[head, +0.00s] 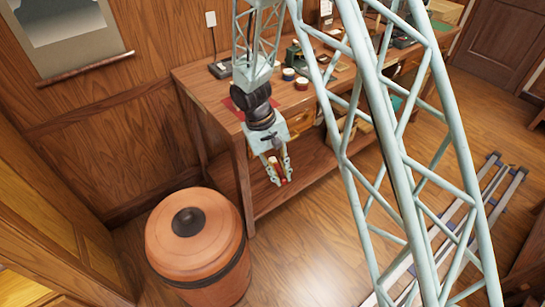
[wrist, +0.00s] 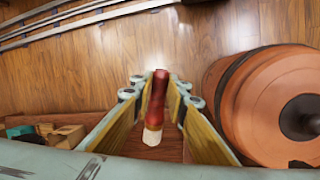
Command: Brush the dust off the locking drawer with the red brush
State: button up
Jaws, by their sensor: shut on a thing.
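My gripper (head: 280,175) hangs in front of the wooden workbench (head: 205,95), near its left end and below its top. It is shut on the red brush (wrist: 158,95), which also shows as a small red piece between the fingers in the head view (head: 274,163). In the wrist view the red handle lies between the two fingers, with the pale bristles (wrist: 152,137) toward the bottom of the picture. Yellowish drawer fronts (head: 300,118) show under the bench top, partly hidden by my arm. I cannot tell which one is the locking drawer, and no dust can be made out.
A large orange-brown lidded jar (head: 175,240) stands on the floor left of my gripper; it also shows in the wrist view (wrist: 270,100). Small round containers (head: 289,74) and a red mat (head: 236,108) lie on the bench. Open floor lies in front of it.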

aim_at(276, 159)
jog(key=shift+w+a, duration=0.1)
jog(key=w+a, duration=0.4)
jog(key=w, duration=0.1)
jog(key=shift+w+a+p, duration=0.2)
jog(key=shift+w+p, duration=0.15)
jog(key=shift+p, duration=0.1)
dwell(0.4)
jog(key=shift+w+a, duration=0.4)
jog(key=shift+w, duration=0.15)
dwell(1.2)
jog(key=shift+w+d, duration=0.1)
jog(key=shift+w+d, duration=0.55)
jog(key=shift+d, duration=0.15)
jog(key=shift+w+d, duration=0.5)
jog(key=shift+d, duration=0.2)
jog(key=shift+d, duration=0.1)
jog(key=shift+w+d, duration=1.2)
jog(key=shift+w, duration=0.15)
